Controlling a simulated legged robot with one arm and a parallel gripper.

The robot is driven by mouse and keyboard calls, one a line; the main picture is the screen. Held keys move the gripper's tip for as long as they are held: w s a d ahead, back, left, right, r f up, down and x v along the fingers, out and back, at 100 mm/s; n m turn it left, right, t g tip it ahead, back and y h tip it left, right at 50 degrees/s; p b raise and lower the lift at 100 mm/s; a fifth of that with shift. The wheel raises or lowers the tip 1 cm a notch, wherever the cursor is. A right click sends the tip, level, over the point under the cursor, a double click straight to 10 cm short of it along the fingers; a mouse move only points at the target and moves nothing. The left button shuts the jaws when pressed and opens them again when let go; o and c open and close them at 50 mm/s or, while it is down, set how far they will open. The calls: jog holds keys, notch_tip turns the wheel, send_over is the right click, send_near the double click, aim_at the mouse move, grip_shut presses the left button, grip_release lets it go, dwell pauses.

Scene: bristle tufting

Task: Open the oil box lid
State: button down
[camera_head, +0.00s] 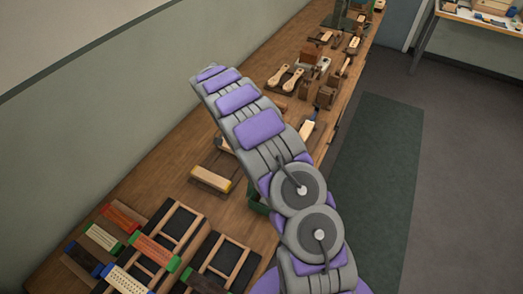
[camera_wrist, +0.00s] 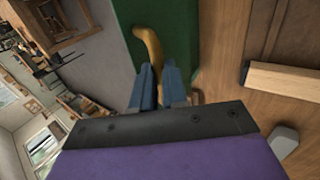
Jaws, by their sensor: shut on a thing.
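In the wrist view, a dark green surface (camera_wrist: 178,22), which looks like the oil box, fills the top middle. A curved, brass-coloured handle (camera_wrist: 149,42) runs along it and down between my fingers. My gripper (camera_wrist: 160,72) has its two blue-grey fingers shut on this handle. How far the lid stands open cannot be told. In the head view, a small piece of dark green (camera_head: 257,203) shows beside my arm, probably the same box. My arm hides the gripper and most of the box there.
A pale wooden block (camera_wrist: 285,80) lies right of the box in the wrist view. In the head view, brushes and frames (camera_head: 165,245) crowd the near bench, a yellow-edged block (camera_head: 211,179) lies left of my arm, and wooden tools (camera_head: 285,78) stand further back.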

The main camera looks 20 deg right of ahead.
jog(key=shift+w+a+f, duration=0.55)
jog(key=shift+w+a, duration=0.05)
jog(key=shift+w, duration=0.05)
jog(key=c, duration=1.1)
grip_release()
jog(key=shift+w+d, duration=0.15)
jog(key=shift+d, duration=0.15)
jog(key=shift+c, duration=0.2)
jog(key=shift+r, duration=0.1)
jog(key=shift+a, duration=0.1)
